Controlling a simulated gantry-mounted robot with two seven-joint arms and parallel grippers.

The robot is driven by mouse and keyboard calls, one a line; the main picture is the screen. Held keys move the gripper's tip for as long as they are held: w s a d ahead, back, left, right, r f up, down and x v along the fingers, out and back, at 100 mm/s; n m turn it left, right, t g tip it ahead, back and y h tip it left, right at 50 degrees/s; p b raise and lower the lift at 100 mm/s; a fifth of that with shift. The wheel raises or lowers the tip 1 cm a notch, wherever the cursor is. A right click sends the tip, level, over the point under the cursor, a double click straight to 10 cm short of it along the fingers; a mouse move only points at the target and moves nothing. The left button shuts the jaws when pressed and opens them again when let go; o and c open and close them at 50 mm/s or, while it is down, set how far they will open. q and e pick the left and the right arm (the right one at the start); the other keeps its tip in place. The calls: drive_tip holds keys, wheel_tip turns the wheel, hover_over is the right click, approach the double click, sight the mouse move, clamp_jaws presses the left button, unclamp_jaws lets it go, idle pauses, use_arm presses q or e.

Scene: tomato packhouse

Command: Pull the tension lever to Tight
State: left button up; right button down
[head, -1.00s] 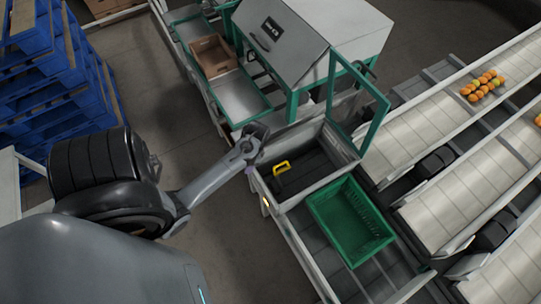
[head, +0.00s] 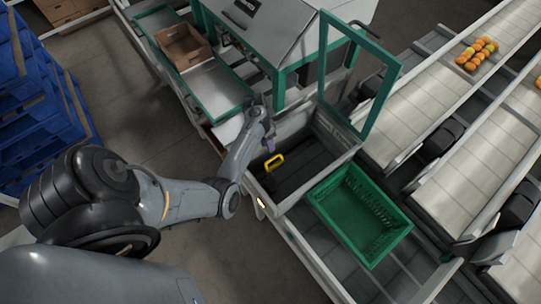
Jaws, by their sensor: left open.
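A yellow handle (head: 273,162) shows inside the open bay of the machine (head: 300,174), at its left side; it appears to be the tension lever. I cannot read any Tight marking. My left gripper (head: 269,146) is open and empty, over the bay's left rim, just above the yellow handle in the picture. They look apart, though the gap in depth is hard to judge. My right gripper is out of view.
A green crate (head: 318,199) sits on the conveyor just in front of the bay. A green-framed guard (head: 391,88) stands raised behind it. A cardboard box (head: 183,46) is at the back left, blue pallets (head: 40,120) at left. Belts with tomatoes (head: 476,53) run at right.

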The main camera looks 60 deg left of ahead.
use_arm(q)
drive_tip(key=b+x, duration=0.1)
drive_tip(key=x, duration=0.6)
clamp_jaws()
drive_tip(key=shift+r, duration=0.1)
